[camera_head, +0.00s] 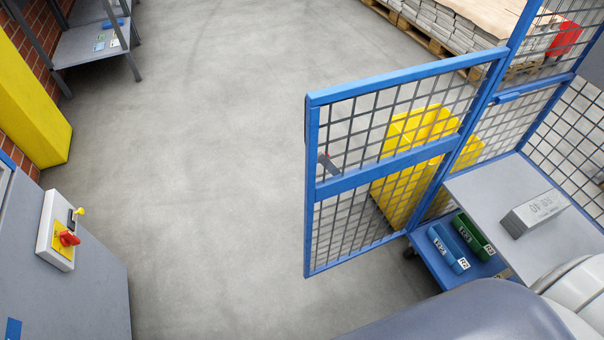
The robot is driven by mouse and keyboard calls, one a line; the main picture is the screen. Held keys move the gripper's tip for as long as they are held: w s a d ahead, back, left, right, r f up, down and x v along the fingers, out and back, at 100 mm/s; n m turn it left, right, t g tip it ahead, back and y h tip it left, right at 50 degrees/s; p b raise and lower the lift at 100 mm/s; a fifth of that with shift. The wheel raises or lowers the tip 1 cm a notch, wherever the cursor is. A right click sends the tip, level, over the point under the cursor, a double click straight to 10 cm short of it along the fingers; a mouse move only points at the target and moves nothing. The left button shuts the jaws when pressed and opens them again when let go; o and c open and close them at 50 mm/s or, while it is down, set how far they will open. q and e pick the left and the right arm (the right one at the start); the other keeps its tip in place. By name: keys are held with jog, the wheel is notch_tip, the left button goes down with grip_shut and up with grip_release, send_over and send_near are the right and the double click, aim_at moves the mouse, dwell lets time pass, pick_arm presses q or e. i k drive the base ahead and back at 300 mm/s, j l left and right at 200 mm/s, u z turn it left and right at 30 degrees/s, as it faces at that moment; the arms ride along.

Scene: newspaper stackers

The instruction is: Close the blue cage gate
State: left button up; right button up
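The blue cage gate (385,168) is a blue-framed panel with dark wire mesh, right of the middle in the head view. It stands open, swung out from the blue post (494,85) of the cage, with its free edge (309,190) toward the left. A large grey rounded part and a pale one at the bottom right look like parts of my own body. Neither of my grippers shows.
A yellow bin (405,150) stands behind the gate. A trolley with a grey top (500,185) and blue and green trays stands right of it. A grey cabinet (75,265) with a red-yellow switch is at left. The floor between is clear.

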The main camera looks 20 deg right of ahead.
aim_at(327, 187)
jog(key=i+j+u, duration=0.2)
jog(key=i, duration=0.2)
jog(key=i+j+u, duration=0.25)
jog(key=i, duration=0.15)
jog(key=i+z, duration=0.2)
jog(key=z, duration=0.15)
jog(key=i+z, duration=0.2)
jog(key=z, duration=0.2)
jog(key=i+j+z, duration=0.1)
jog(key=z, duration=0.25)
jog(key=i+z, duration=0.15)
jog(key=z, duration=0.35)
jog(key=i+j+z, duration=0.1)
jog(key=z, duration=0.4)
jog(key=i+j+z, duration=0.1)
jog(key=z, duration=0.4)
jog(key=j+z, duration=0.25)
jog(key=z, duration=0.25)
jog(key=i+j+z, duration=0.1)
jog(key=j+z, duration=0.15)
jog(key=z, duration=0.15)
jog(key=i+j+z, duration=0.1)
jog(key=j+z, duration=0.25)
jog(key=l, duration=0.1)
